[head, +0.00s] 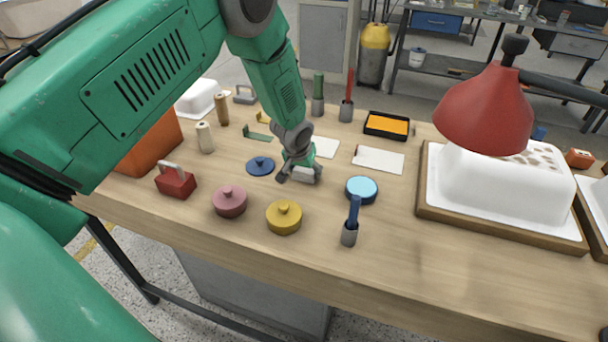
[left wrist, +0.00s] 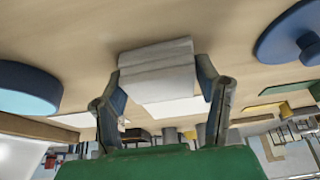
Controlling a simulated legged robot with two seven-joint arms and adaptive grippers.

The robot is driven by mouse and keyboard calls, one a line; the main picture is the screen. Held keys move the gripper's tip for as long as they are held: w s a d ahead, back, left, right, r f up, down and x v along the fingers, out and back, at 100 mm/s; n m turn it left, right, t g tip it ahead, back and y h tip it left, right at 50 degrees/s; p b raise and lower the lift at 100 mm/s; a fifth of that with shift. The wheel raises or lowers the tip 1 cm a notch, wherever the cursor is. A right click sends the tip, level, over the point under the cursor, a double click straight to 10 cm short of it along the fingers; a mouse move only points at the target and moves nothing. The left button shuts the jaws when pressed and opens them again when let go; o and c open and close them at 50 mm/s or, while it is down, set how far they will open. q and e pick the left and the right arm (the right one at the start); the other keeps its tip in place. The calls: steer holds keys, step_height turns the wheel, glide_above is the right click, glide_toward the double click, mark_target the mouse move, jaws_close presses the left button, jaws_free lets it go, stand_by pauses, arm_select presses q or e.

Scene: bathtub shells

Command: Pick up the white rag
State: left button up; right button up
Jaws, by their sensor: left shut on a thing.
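The white rag (head: 307,175) is a small folded block near the middle of the wooden table. In the left wrist view the rag (left wrist: 157,72) shows stacked layers and sits between the two fingers. My left gripper (head: 299,174) reaches down from above and is shut on the rag, with a finger on either side of it. The rag is at or just above the table top; I cannot tell if it touches.
A blue-handled brush (head: 350,225) stands in front. A white tub shell (head: 505,190) lies right, under a red lamp (head: 485,112).

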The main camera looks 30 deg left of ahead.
mark_target(306, 170)
arm_select(q)
steer(key=shift+s+d+f, duration=0.4)
steer(key=shift+d, duration=0.15)
steer(key=shift+d+r, duration=0.1)
steer(key=shift+r, duration=0.05)
steer(key=r, duration=0.9)
steer(key=shift+w+a+r, duration=0.25)
steer(key=shift+a, duration=0.1)
steer(key=shift+d+r, duration=0.2)
steer(key=shift+r, duration=0.1)
arm_select(e)
steer(key=shift+w+d+f, duration=0.2)
steer(key=shift+d, duration=0.25)
arm_select(q)
steer(key=shift+o, duration=0.5)
steer(key=shift+a, duration=0.15)
arm_select(e)
steer(key=shift+a, duration=0.15)
